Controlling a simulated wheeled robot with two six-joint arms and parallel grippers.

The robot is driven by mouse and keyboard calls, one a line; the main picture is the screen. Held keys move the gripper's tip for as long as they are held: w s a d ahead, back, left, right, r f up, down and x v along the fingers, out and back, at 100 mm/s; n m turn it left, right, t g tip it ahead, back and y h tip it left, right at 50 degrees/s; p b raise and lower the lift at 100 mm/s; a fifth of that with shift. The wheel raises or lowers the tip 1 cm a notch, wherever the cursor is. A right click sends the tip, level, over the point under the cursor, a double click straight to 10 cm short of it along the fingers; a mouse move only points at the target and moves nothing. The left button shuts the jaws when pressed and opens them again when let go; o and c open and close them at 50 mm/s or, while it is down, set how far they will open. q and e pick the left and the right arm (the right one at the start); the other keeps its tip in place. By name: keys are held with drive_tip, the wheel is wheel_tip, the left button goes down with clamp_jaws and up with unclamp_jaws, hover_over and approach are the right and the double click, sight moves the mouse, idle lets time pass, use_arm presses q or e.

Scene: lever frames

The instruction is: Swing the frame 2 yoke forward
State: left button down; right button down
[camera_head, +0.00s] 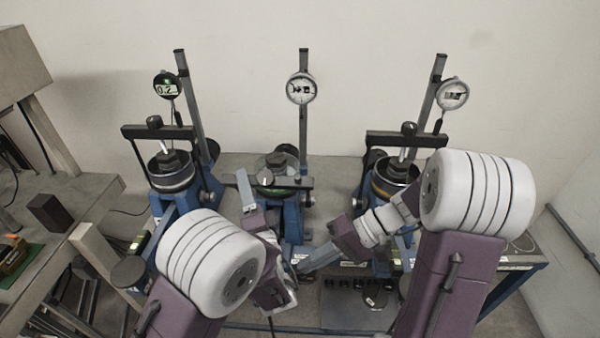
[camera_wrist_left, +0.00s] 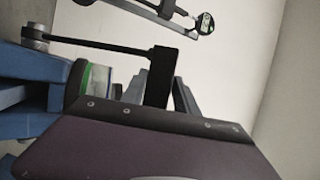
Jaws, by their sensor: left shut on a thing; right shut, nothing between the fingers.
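Three blue lever frames stand in a row, and I take the middle one (camera_head: 294,222) as frame 2; its label is not readable. Its black yoke (camera_head: 297,184) lies across the green-ringed cell and sits lower in the picture than the outer yokes. My left gripper (camera_head: 250,186) is at the yoke's left end and shut on it. My right gripper (camera_head: 316,260) is shut and empty, low in front of the middle frame.
The left frame's yoke (camera_head: 158,131) and the right frame's yoke (camera_head: 406,139) stand raised over their cells. Dial gauges hang on posts, the middle gauge (camera_head: 301,88) above frame 2. A bench (camera_head: 60,200) is at left. A dark tray (camera_head: 355,305) lies below my right gripper.

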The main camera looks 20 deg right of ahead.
use_arm(q)
drive_tip(key=shift+f, duration=0.15)
use_arm(e)
drive_tip(key=w+d+r+t+y, duration=0.4)
drive_tip(key=w+d+r+t, duration=0.3)
drive_tip(key=r, duration=0.3)
wheel_tip(320, 180, up, 8)
drive_tip(key=n+t+y, duration=0.2)
drive_tip(key=t, duration=0.2)
hover_over(309, 186)
drive_tip(key=w, duration=0.3)
drive_tip(key=shift+w+d, duration=0.2)
drive_tip(key=shift+d, duration=0.05)
drive_tip(key=shift+s+a+f, duration=0.15)
drive_tip(key=shift+s+f, duration=0.7)
drive_tip(key=shift+s, duration=0.3)
drive_tip(key=shift+s+a+f, duration=0.15)
drive_tip(key=shift+s+f, duration=0.2)
drive_tip(key=shift+s, duration=0.15)
